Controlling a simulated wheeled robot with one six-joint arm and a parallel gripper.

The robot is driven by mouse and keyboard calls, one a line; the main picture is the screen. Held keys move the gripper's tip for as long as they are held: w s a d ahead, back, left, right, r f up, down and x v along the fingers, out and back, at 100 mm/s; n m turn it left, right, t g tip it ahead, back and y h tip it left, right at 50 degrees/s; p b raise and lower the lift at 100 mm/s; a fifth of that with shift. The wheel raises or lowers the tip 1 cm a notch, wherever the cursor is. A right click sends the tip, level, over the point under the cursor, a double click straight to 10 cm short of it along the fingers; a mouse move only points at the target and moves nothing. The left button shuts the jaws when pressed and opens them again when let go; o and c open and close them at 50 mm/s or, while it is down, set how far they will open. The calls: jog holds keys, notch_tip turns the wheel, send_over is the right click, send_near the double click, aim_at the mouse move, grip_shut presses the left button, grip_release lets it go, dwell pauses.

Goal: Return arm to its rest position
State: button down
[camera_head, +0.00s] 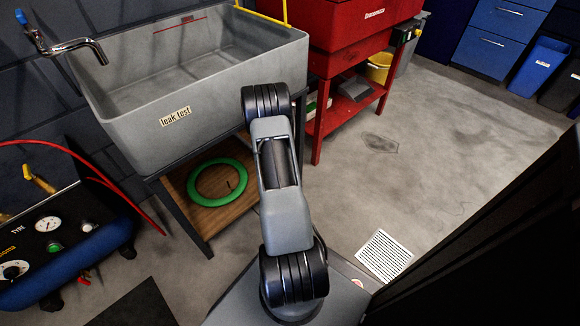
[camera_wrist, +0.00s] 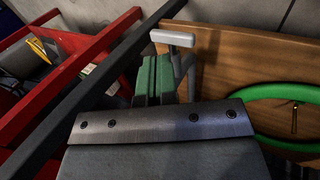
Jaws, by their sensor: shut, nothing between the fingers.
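My arm folds up across the middle of the head view, and its far end hides my gripper there. In the wrist view my gripper (camera_wrist: 160,122) shows as a dark body with a screwed metal plate across the bottom. It is shut and empty.
A grey leak-test tub (camera_head: 150,105) stands on a dark frame, with a green ring (camera_head: 193,190) on its wooden shelf (camera_head: 238,207). A red cart (camera_head: 345,60) stands behind. A blue compressor (camera_head: 60,262) is at left. A dark panel (camera_head: 500,245) fills the right; floor between is open.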

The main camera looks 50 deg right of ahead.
jog(key=p+v, duration=0.2)
jog(key=v, duration=0.6)
jog(key=shift+r, duration=0.3)
jog(key=shift+s+d, duration=0.1)
jog(key=shift+s, duration=0.05)
